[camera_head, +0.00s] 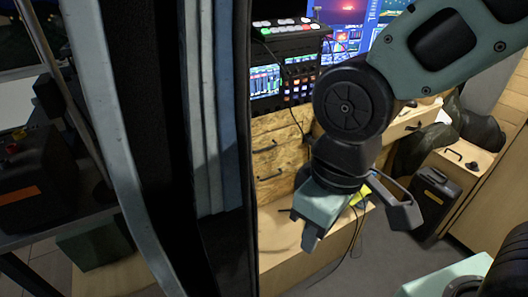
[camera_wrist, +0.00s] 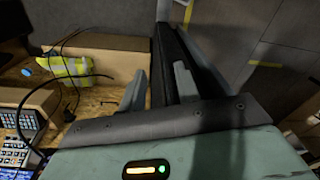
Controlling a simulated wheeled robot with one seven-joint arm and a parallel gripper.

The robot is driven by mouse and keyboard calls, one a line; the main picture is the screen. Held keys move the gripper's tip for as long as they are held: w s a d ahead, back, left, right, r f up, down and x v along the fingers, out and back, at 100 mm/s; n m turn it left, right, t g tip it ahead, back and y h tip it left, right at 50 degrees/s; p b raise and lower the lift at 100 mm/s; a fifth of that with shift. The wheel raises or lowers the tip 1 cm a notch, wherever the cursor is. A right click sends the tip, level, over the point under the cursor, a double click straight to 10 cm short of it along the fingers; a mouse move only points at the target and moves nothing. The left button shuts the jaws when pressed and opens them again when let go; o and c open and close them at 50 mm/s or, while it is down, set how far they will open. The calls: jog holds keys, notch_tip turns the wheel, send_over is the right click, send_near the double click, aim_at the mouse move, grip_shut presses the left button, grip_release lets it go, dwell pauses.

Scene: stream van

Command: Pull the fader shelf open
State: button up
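Wooden drawer fronts with dark bar handles (camera_head: 266,147) are stacked below the video console in the head view. Another pale wooden front with a dark handle (camera_head: 413,126) shows to the right, behind my arm. I cannot tell which of these is the fader shelf, and none is clearly pulled out. My gripper (camera_head: 303,232) points down in front of the wooden unit, apart from the handles. In the wrist view my gripper (camera_wrist: 158,78) shows two fingers spread apart with nothing held. A dark edge shows beyond the gap between them.
A control console (camera_head: 287,40) and screens (camera_head: 350,14) stand on top. A tall dark and grey panel (camera_head: 205,110) blocks the left. A black case (camera_head: 434,203) stands on the right floor. A yellow-green vest (camera_wrist: 68,67) and cables lie on plywood. Grey floor (camera_wrist: 245,40) is open.

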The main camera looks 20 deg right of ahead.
jog(key=w+d+f+m+t+b, duration=0.3)
jog(key=w+d+f+m+b, duration=0.2)
jog(key=w+d+f+b, duration=0.55)
jog(key=w+d+f+m+t+b, duration=0.2)
jog(key=w+d+f+m+b, duration=0.3)
jog(key=w+f+b, duration=0.6)
jog(key=w+a+f+m+t+y+p, duration=0.1)
jog(key=w+a+f+m+t, duration=0.1)
jog(key=w, duration=0.9)
jog(key=w+a+f+m+t+y+p, duration=0.1)
jog(key=w+m+t, duration=0.3)
jog(key=w, duration=0.6)
jog(key=w+a+f+m+t+y, duration=0.1)
jog(key=w+a+f+m+t, duration=0.2)
jog(key=w+m, duration=0.3)
jog(key=w+a, duration=0.1)
jog(key=w, duration=0.4)
jog(key=shift+w+t+p, duration=0.35)
jog(key=shift+t+p, duration=0.05)
jog(key=shift+a, duration=0.1)
grip_shut()
